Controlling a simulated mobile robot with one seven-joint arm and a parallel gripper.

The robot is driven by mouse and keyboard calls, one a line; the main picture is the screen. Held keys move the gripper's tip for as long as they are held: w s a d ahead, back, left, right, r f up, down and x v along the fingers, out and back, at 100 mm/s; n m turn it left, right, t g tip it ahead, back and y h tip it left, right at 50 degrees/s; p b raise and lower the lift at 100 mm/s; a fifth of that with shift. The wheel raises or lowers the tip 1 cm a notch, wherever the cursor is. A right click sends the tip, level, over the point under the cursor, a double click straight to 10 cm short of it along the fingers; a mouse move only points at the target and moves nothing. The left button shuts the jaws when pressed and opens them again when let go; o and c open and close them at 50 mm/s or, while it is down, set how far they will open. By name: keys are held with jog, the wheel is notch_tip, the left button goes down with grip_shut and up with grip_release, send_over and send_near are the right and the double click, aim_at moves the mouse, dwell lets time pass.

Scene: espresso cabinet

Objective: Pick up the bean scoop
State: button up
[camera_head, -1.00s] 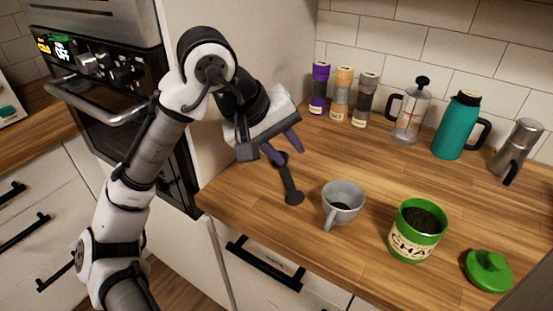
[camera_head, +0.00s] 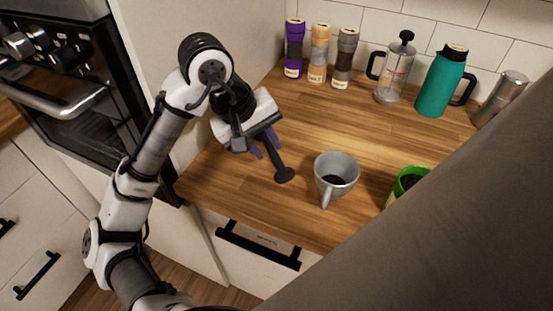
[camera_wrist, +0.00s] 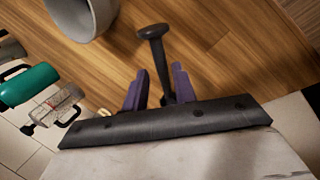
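The bean scoop (camera_head: 284,175) is dark, with a round end and a long thin handle, and lies on the wooden counter. It also shows in the wrist view (camera_wrist: 153,33), with its handle running back between the purple fingers. My gripper (camera_head: 262,147) is low over the counter at the handle end. In the wrist view my gripper (camera_wrist: 160,88) is open, one finger on each side of the handle. A gap shows on the left of the handle; the right finger is close to it. The far end of the handle is hidden by the gripper body.
A grey cup (camera_head: 336,178) stands just right of the scoop. A green canister (camera_head: 408,182) is partly hidden by a dark surface blocking the lower right. Spice jars (camera_head: 318,54), a French press (camera_head: 394,75) and a teal jug (camera_head: 440,82) stand along the back wall.

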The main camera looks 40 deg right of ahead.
aim_at(275, 159)
jog(key=shift+x, duration=2.7)
jog(key=shift+w+r, duration=0.1)
jog(key=shift+w, duration=0.05)
grip_shut()
